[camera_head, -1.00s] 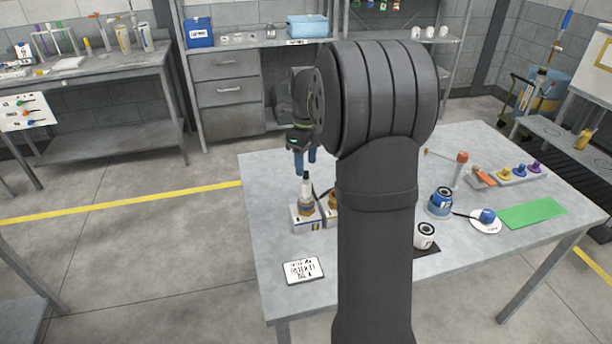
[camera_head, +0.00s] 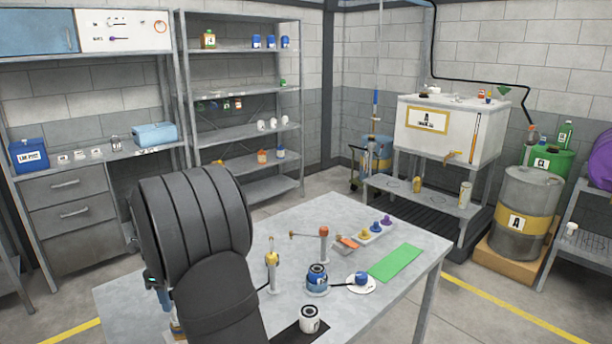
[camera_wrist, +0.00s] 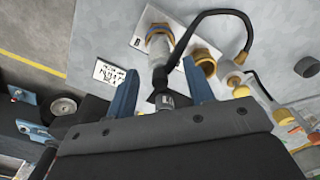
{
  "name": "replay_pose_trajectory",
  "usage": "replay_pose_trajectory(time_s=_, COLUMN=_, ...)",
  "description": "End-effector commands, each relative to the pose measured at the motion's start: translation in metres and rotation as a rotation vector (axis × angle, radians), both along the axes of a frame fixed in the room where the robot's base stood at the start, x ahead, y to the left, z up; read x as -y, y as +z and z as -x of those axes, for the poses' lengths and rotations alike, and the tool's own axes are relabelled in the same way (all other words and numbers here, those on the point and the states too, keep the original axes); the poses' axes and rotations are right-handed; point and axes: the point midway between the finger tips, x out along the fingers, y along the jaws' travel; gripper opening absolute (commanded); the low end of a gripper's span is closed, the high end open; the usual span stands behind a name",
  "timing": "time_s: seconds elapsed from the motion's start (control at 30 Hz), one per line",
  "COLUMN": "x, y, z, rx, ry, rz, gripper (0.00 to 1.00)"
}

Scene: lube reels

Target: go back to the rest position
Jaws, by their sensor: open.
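My gripper (camera_wrist: 160,88) shows in the wrist view as two blue fingers spread apart. A slim tool with a black tip (camera_wrist: 160,48) stands upright in a white block marked B (camera_wrist: 138,40). Its dark tip shows between the fingers, with no clear contact; the fingers hold nothing. In the head view my gripper is mostly hidden behind my arm, at the table's left side.
On the table (camera_head: 420,240) stand a yellow tool (camera_head: 272,262), an orange-topped post (camera_head: 323,245), a blue jar (camera_head: 317,280), a white can (camera_head: 309,319), a plug tray (camera_head: 372,234) and a green mat (camera_head: 396,263). Shelves (camera_head: 240,90) stand behind.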

Motion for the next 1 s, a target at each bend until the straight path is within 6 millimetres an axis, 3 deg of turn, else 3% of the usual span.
replay_pose_trajectory(time_s=0.3, x=0.000, y=-0.064, z=0.001, rx=-0.003, ry=0.000, rz=0.002, gripper=0.48)
replay_pose_trajectory(time_s=0.6, x=0.000, y=-0.026, z=0.000, rx=0.002, ry=0.000, rz=-0.001, gripper=0.48)
replay_pose_trajectory(time_s=1.0, x=0.000, y=-0.022, z=0.000, rx=0.000, ry=0.000, rz=0.000, gripper=0.48)
